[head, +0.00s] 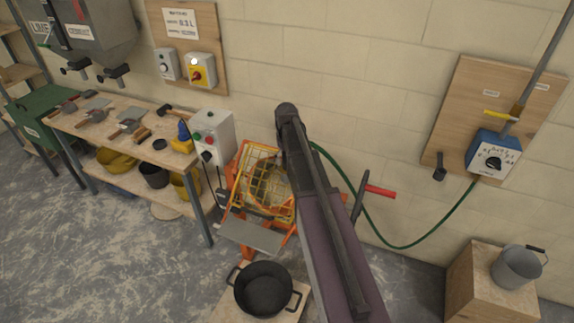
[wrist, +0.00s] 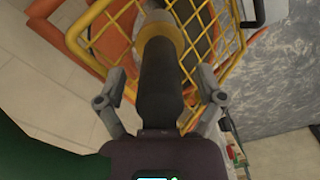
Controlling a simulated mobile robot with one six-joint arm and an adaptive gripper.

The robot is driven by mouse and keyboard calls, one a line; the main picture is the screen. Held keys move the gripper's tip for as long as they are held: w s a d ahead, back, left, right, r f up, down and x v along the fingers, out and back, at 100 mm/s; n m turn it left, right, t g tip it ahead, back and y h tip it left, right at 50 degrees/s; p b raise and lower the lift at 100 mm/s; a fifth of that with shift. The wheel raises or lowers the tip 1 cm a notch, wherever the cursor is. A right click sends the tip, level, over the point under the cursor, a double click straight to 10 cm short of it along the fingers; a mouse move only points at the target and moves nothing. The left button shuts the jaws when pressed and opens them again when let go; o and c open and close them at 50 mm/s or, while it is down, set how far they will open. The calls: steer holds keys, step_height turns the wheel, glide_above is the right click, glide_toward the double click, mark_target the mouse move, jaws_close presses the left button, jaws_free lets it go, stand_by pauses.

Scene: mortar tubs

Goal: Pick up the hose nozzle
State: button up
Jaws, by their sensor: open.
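In the wrist view a dark cylinder with a brass-coloured collar (wrist: 158,75), which looks like the hose nozzle, runs up the middle of the picture. My gripper (wrist: 162,72) is open, with one finger on each side of it and visible gaps between. The nozzle's lower end meets the dark gripper body in the picture; I cannot tell if they touch. In the head view my arm hides the gripper and the nozzle. A green hose (head: 372,225) runs from behind my arm to the blue wall box (head: 494,151).
An orange mixer with a yellow wire guard (head: 264,183) stands close by; its guard (wrist: 105,38) lies just beyond my fingers. A black pot (head: 263,290) stands below. A workbench (head: 100,103) is at left, and a bucket (head: 517,267) on a wooden box at right.

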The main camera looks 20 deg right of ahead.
steer(key=shift+d, duration=0.1)
stand_by(0.3)
jaws_close()
steer(key=shift+r, duration=0.2)
step_height(320, 180, up, 3)
steer(key=p, duration=0.3)
steer(key=s+d+p, duration=0.1)
steer(key=s+d, duration=0.1)
steer(key=s, duration=0.5)
steer(key=s+d+r+p, duration=0.1)
steer(key=s+d, duration=0.2)
steer(key=s, duration=0.5)
steer(key=shift+d+r, duration=0.25)
steer(key=shift+r, duration=0.05)
